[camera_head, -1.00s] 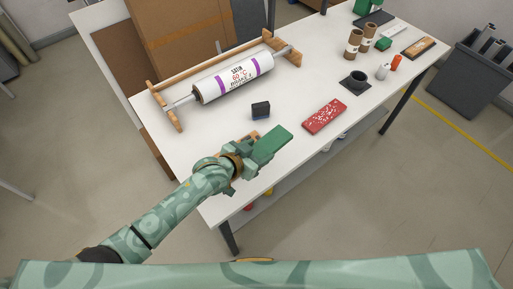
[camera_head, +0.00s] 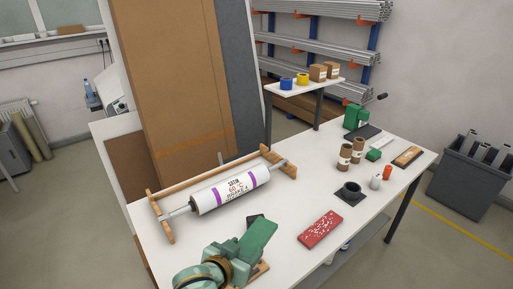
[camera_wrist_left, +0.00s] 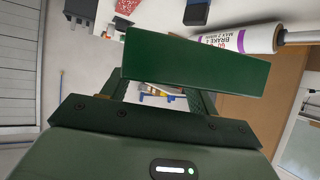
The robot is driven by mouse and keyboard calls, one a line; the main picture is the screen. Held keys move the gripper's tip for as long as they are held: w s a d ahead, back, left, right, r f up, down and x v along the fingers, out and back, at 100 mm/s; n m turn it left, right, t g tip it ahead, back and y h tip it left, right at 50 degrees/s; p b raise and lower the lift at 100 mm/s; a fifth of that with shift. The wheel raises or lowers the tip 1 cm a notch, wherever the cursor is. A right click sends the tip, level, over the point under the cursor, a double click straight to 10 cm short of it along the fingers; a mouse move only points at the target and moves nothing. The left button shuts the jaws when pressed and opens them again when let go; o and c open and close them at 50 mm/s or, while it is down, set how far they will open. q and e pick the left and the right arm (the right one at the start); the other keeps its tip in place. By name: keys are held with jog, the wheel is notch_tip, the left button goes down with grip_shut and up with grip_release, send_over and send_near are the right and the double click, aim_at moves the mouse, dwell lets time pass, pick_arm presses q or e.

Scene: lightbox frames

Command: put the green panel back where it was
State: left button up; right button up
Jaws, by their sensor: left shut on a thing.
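My left gripper (camera_head: 236,250) is shut on the green panel (camera_head: 260,238) and holds it above the near left part of the white table. The panel slants up and to the right from the fingers in the head view. In the left wrist view the green panel (camera_wrist_left: 195,66) stretches broadly across in front of the fingers, and the left gripper (camera_wrist_left: 160,88) shows below it. A wooden piece (camera_head: 260,272) shows on the table beside the gripper, mostly hidden by it. My right gripper is not in view.
A dark block (camera_head: 254,217) is partly hidden behind the panel. A red speckled panel (camera_head: 320,229) lies to the right. A white roll (camera_head: 230,188) on a wooden stand is behind.

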pick_arm(q)
jog(key=s+a+r+n+y+b, duration=0.1)
jog(key=s+a+n+y+b, duration=0.1)
jog(key=a+b, duration=0.3)
jog(key=s+a+r+n+t+y+b, duration=0.1)
jog(key=a+b, duration=0.4)
jog(key=a, duration=0.7)
jog(key=shift+s+a+r+n+y+b, duration=0.2)
jog(key=shift+s+r+n+y+b, duration=0.35)
jog(key=shift+n+y, duration=0.8)
